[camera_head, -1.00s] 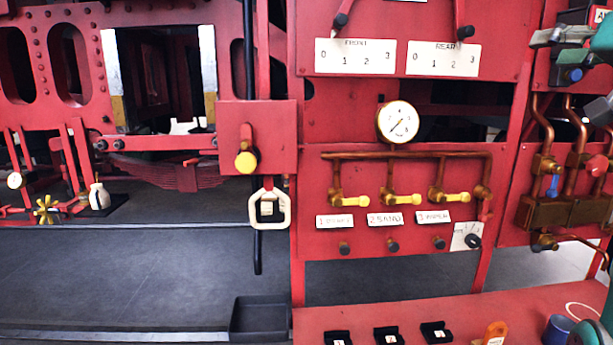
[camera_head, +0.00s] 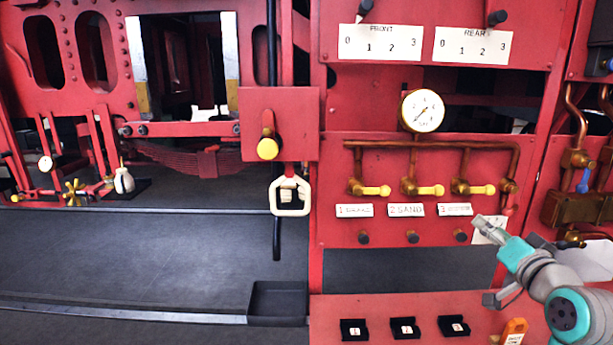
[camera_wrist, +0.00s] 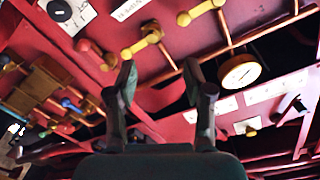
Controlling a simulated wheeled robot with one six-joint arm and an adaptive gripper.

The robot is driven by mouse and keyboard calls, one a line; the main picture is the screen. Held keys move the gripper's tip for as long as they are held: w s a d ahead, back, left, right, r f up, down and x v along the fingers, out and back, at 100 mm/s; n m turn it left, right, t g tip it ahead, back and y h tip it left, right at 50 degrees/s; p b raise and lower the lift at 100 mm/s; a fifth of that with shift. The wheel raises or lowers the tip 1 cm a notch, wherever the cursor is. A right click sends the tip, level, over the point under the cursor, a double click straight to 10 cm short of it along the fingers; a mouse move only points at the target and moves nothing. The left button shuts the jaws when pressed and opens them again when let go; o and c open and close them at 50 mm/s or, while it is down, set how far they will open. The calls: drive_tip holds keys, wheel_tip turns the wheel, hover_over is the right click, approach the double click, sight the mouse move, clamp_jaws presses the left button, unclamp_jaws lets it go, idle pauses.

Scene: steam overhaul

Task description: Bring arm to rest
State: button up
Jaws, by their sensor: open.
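My gripper (camera_wrist: 158,82) shows in the wrist view with its two dark fingers apart and nothing between them. Beyond the fingers, the red valve panel appears tilted, with yellow valve handles and a round gauge (camera_wrist: 241,70). In the head view my teal and grey arm reaches in from the lower right, in front of the right end of the valve panel. It partly covers a white plate there. Whether the fingers touch anything is not clear in the head view.
The panel carries a gauge (camera_head: 421,111), copper pipes and yellow-handled valves (camera_head: 422,190). Below, small black holders (camera_head: 405,328) and an orange tag (camera_head: 514,331) sit on a red shelf (camera_head: 375,309). A black tray (camera_head: 277,302) is left of it. A white-ringed handle (camera_head: 290,196) hangs left.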

drive_tip(key=s+a+f, duration=0.3)
drive_tip(key=f, duration=0.6)
drive_tip(key=s+a+f, duration=0.3)
drive_tip(key=s+f, duration=0.1)
drive_tip(key=f, duration=0.6)
drive_tip(key=s+a+f+g+h, duration=0.1)
drive_tip(key=s+a+f, duration=0.2)
drive_tip(key=s+f, duration=0.3)
drive_tip(key=s+a+f+g, duration=0.1)
drive_tip(key=s+a+f, duration=0.2)
drive_tip(key=s+f, duration=0.25)
drive_tip(key=s+a+f+n, duration=0.2)
drive_tip(key=s+f, duration=0.1)
drive_tip(key=s, duration=0.6)
drive_tip(key=s+a+f+n, duration=0.1)
drive_tip(key=s+a+f, duration=0.15)
drive_tip(key=s, duration=0.75)
drive_tip(key=s+a+r+n, duration=0.1)
drive_tip(key=s+r, duration=0.1)
drive_tip(key=s, duration=0.5)
drive_tip(key=s+a+r+n+g+y, duration=0.1)
drive_tip(key=s+n, duration=0.1)
drive_tip(key=s, duration=0.5)
drive_tip(key=shift+s+a+r+y, duration=0.15)
drive_tip(key=shift+a+r+y, duration=0.05)
drive_tip(key=shift+r+y, duration=0.15)
